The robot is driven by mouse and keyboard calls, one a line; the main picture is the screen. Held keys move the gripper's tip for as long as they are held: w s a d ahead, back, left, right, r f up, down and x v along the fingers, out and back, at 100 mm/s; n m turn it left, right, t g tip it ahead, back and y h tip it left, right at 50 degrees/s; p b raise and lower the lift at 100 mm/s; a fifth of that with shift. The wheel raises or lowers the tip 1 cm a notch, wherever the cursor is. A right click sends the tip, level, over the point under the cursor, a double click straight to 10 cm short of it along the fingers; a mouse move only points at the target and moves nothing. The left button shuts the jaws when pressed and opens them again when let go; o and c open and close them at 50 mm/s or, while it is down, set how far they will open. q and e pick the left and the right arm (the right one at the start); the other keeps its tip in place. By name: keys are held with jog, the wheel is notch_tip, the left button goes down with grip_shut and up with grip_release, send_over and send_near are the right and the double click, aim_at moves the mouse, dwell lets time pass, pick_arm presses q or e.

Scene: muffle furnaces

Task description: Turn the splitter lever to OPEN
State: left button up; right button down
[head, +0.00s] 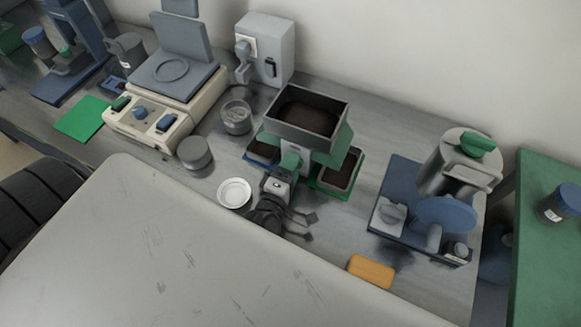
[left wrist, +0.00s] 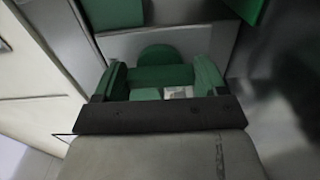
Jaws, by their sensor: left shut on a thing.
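A small pale patch shows between the fingers. The gripper is small and partly hidden in the head view. I cannot read the OPEN marking. My right gripper is in neither view.
A balance (head: 160,105) stands left; a blue-based device (head: 412,215) and an orange block (head: 371,271) are right. A large pale surface fills the foreground.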

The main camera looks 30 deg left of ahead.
pick_arm(q)
jog(key=o, duration=0.9)
jog(key=shift+s+f, duration=0.15)
jog(key=shift+s, duration=0.4)
jog(key=s, duration=0.3)
jog(key=s+b, duration=0.1)
jog(key=s, duration=0.2)
jog(key=s+b, duration=0.1)
jog(key=s, duration=0.2)
jog(key=shift+d, duration=0.3)
jog(key=shift+s, duration=0.4)
